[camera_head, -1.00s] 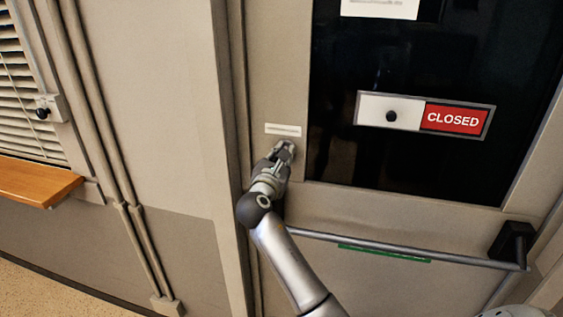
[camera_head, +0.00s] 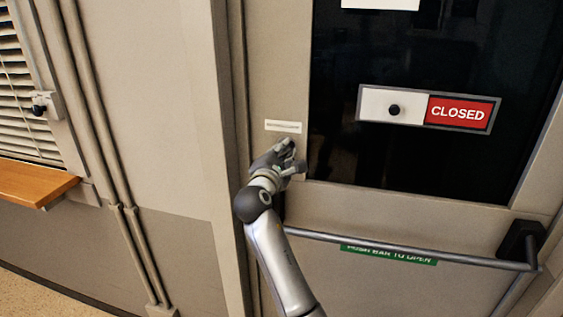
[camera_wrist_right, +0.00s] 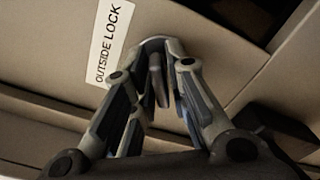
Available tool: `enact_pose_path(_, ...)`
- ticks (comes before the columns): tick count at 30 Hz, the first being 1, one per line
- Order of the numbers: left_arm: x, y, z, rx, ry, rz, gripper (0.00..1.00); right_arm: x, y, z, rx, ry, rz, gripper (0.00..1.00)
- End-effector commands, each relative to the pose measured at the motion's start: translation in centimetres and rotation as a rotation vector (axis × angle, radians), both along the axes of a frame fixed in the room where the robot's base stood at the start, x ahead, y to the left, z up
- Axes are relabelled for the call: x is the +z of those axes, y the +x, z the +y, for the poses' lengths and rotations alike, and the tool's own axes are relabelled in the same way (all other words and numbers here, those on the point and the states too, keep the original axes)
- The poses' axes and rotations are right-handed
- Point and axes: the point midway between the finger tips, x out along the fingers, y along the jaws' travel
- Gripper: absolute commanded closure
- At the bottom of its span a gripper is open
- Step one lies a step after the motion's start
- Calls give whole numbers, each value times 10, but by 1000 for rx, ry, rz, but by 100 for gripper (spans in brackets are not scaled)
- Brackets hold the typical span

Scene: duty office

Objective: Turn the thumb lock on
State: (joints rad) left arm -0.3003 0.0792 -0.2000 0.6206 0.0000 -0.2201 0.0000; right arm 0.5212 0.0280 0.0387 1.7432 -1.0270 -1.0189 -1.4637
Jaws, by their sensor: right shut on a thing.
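The thumb lock (camera_wrist_right: 157,82) shows in the right wrist view as a slim grey tab on a rounded plate, beneath a white "OUTSIDE LOCK" label (camera_wrist_right: 109,43). My right gripper (camera_wrist_right: 160,95) has its two fingers on either side of the tab and is shut on it. In the head view my right gripper (camera_head: 287,155) is against the door's left stile, just below the same label (camera_head: 283,126), and hides the lock. My left gripper is not in view.
A push bar (camera_head: 400,248) crosses the door below my gripper, with a green sign (camera_head: 390,253) behind it. A "CLOSED" slider sign (camera_head: 428,108) is on the dark glass. The door frame (camera_head: 228,130) stands close left of my arm.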

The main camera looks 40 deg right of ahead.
Motion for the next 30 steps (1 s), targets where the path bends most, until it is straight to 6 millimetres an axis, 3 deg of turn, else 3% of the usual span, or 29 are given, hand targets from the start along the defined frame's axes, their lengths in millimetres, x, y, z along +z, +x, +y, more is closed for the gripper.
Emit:
enact_pose_path(3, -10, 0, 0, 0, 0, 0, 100, -4, 0, 1, 1, 68, -76, 100)
enact_pose_path(17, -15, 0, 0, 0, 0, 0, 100, -3, 0, 0, 0, 122, -138, 100)
enact_pose_path(30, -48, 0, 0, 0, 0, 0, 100, -4, 0, 1, 0, 407, -471, 100)
